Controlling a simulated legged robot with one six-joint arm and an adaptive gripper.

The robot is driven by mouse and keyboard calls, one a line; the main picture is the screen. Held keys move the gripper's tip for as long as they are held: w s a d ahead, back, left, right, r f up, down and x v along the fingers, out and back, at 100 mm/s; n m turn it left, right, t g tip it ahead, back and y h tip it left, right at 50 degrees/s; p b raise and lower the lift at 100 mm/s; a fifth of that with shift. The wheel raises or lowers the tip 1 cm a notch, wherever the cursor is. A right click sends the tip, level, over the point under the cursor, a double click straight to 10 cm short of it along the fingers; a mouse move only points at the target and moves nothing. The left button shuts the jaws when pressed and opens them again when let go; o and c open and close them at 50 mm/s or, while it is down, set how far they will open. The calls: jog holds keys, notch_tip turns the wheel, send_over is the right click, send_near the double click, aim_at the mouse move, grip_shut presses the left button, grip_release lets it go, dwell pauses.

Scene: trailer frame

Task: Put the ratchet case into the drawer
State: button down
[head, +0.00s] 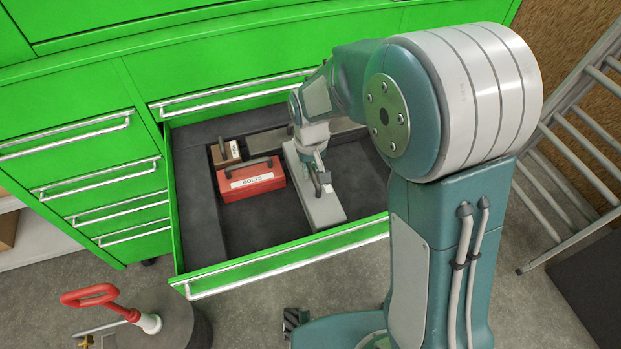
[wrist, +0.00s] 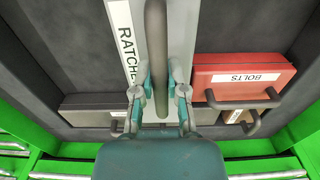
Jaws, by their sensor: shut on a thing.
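The long grey ratchet case (head: 327,210) is inside the outline of the open green drawer (head: 280,258), right of the red bolts case. My gripper (head: 319,175) is over the case and shut on its dark handle. In the wrist view the handle runs between the fingers of my gripper (wrist: 160,92). There the grey case (wrist: 181,30) shows a white label, partly hidden, reading "RATCHE". The case lies lengthwise, front to back. I cannot tell whether it rests on the drawer floor or hangs just above it.
The red bolts case (head: 250,182) sits in the drawer close to the left, with a small brown case (head: 226,152) behind it. Another grey case (head: 345,126) lies along the back. Drawer floor is bare at left and right. A ladder (head: 575,150) stands at right.

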jog(key=f, duration=0.4)
jog(key=shift+d, duration=0.3)
jog(key=shift+a, duration=0.1)
jog(key=c, duration=0.7)
grip_release()
